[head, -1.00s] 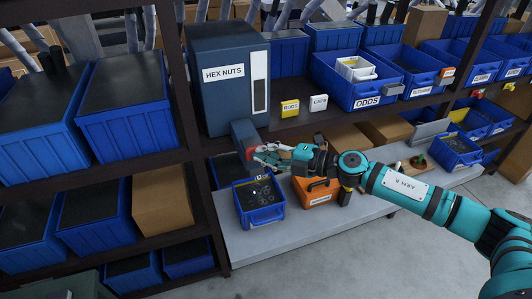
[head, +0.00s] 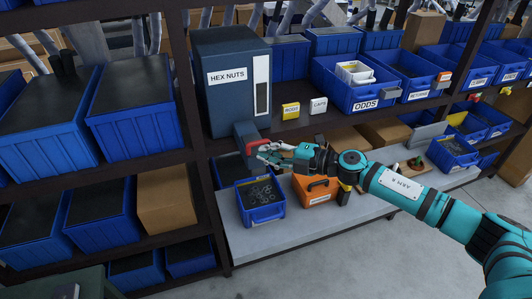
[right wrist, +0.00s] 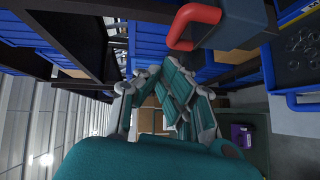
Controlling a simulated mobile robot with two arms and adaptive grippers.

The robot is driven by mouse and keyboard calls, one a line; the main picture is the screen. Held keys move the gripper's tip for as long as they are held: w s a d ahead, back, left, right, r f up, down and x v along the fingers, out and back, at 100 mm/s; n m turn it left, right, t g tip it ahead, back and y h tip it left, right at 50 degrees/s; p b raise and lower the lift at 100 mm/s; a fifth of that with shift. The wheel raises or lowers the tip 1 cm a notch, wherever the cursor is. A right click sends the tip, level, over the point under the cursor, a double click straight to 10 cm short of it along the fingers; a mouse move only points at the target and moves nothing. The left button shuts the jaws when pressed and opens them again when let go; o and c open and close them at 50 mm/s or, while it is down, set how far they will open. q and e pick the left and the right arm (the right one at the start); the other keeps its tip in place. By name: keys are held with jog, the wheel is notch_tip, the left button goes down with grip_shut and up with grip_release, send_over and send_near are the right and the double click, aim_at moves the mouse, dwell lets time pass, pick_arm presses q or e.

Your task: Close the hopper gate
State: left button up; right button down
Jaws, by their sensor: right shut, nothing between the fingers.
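The dark blue hopper (head: 226,105) labelled HEX NUTS stands on the shelf at centre left in the head view. Its grey chute (head: 245,134) sticks out low at the front, with the red gate handle (head: 257,149) on it. The handle also shows at the top of the right wrist view (right wrist: 186,24). My right gripper (head: 264,153) is shut and empty close beside the handle; its fingers (right wrist: 158,70) sit apart from the handle in the wrist view. The gate plate itself is not clearly visible. My left gripper is not in view.
A blue bin (head: 262,212) with metal nuts stands below the chute on the grey bench (head: 300,232). An orange box (head: 313,190) is right of it, under my right arm. Yellow RODS (head: 291,110) and white CAPS (head: 318,106) boxes stand on the shelf.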

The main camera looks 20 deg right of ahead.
jog(key=s+a+b+v, duration=0.1)
jog(key=b+v, duration=0.4)
jog(key=v, duration=0.6)
jog(key=s+a+f+m+t+h, duration=0.2)
jog(key=f+m+h, duration=0.35)
jog(key=m, duration=0.35)
jog(key=s+a+f+m+t+h, duration=0.2)
jog(key=f+m+h, duration=0.3)
jog(key=f+m, duration=0.25)
jog(key=s+a+f+m+g+h, duration=0.1)
jog(key=s+f+m+g, duration=0.4)
jog(key=s, duration=0.7)
jog(key=s+f+m+g+h, duration=0.1)
jog(key=s+f+m+g, duration=0.2)
jog(key=s+f+g, duration=0.7)
notch_tip(320, 180, down, 22)
jog(key=s+t+b, duration=0.1)
jog(key=s+t, duration=0.1)
jog(key=s, duration=0.1)
pick_arm(q)
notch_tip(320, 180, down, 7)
jog(key=b, duration=0.1)
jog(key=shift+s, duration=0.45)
pick_arm(e)
jog(key=s+d+f+g, duration=0.1)
jog(key=s+d+f, duration=0.1)
jog(key=s+f, duration=1.5)
jog(key=shift+d+f+n, duration=0.4)
jog(key=shift+f+n, duration=0.05)
jog(key=shift+f, duration=0.5)
